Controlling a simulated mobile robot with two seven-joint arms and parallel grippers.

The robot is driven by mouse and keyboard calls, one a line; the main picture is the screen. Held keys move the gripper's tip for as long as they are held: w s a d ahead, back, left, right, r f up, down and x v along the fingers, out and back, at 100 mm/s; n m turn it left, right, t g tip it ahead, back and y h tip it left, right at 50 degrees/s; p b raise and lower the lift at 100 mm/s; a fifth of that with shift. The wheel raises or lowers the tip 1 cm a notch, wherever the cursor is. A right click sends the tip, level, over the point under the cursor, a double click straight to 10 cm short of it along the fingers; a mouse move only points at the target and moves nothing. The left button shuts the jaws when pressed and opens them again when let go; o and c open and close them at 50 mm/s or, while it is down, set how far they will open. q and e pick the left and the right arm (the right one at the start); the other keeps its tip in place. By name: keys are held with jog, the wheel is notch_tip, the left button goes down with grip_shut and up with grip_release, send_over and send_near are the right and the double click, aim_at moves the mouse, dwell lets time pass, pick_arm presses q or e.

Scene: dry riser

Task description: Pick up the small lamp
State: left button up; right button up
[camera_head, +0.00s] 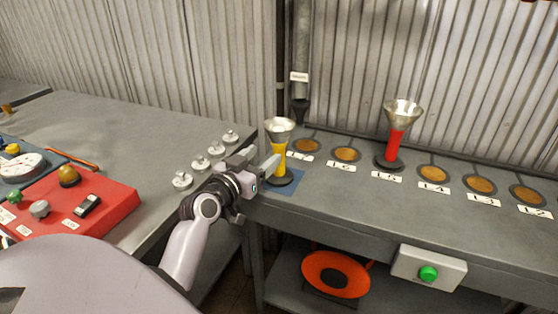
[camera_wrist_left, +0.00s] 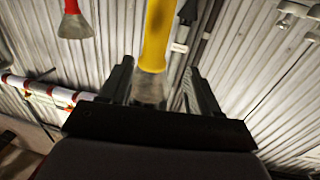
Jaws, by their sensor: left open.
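The smaller lamp (camera_head: 280,154) has a yellow stem and a silver flared top, and stands upright on a blue square (camera_head: 288,182) at the left end of the right bench. A taller red lamp (camera_head: 394,142) stands further right. My left gripper (camera_head: 258,162) is open at the left side of the yellow lamp, with one finger overlapping its stem. In the left wrist view, which looks upside down, the yellow lamp (camera_wrist_left: 156,40) shows between the open fingers (camera_wrist_left: 160,88). I cannot tell whether they touch it. My right gripper is not in view.
Round brown pads with number cards line the right bench (camera_head: 350,185). A green button box (camera_head: 428,271) is on its front. A red control panel (camera_head: 75,205) and several small metal knobs (camera_head: 200,162) are on the left bench. A dark pipe (camera_head: 300,60) hangs behind the yellow lamp.

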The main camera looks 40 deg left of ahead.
aim_at(275, 148)
pick_arm(q)
jog(key=shift+w+p, duration=0.45)
jog(key=shift+w, duration=3)
jog(key=shift+d, duration=0.1)
jog(key=shift+c, duration=0.3)
grip_shut()
jog(key=shift+r, duration=0.15)
